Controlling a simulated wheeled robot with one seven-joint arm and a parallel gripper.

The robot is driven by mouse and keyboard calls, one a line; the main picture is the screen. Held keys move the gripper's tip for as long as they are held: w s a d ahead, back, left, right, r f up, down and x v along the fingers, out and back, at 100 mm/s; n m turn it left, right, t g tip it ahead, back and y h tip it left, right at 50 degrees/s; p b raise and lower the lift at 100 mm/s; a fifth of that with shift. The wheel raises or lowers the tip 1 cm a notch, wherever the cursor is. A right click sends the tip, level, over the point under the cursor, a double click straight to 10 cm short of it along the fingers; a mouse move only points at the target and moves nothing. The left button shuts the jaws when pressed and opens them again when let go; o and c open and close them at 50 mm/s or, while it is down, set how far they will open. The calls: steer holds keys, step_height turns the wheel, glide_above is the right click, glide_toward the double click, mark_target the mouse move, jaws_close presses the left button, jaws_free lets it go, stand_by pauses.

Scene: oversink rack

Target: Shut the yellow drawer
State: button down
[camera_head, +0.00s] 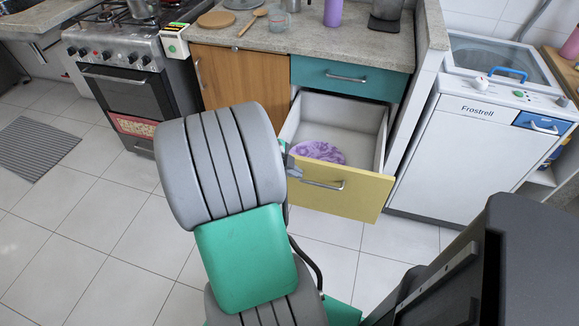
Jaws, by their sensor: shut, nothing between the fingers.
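The yellow drawer (354,194) is pulled well out below the teal drawer (343,77). Its front has a metal handle (322,184), and its pale inside is open to view. A purple patterned round item (318,152) lies on the drawer floor. My gripper (291,164) is mostly hidden behind my grey and green arm. A small grey part of it shows at the left end of the yellow front, shut and holding nothing. I cannot tell whether it touches the drawer.
A wooden cabinet door (239,78) is left of the drawers, with an oven (127,95) further left. A white washing machine (462,150) stands to the right. The counter (300,38) holds several items. The tiled floor (85,225) is mostly clear, with a grey mat (38,147) at left.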

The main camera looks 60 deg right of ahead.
mark_target(305, 167)
steer(key=d+f, duration=0.1)
steer(key=d, duration=0.1)
steer(key=d+f, duration=0.2)
steer(key=d, duration=0.1)
steer(key=shift+s+d+f, duration=0.3)
steer(key=shift+s+d, duration=0.05)
steer(key=shift+d, duration=0.25)
steer(key=shift+w, duration=0.1)
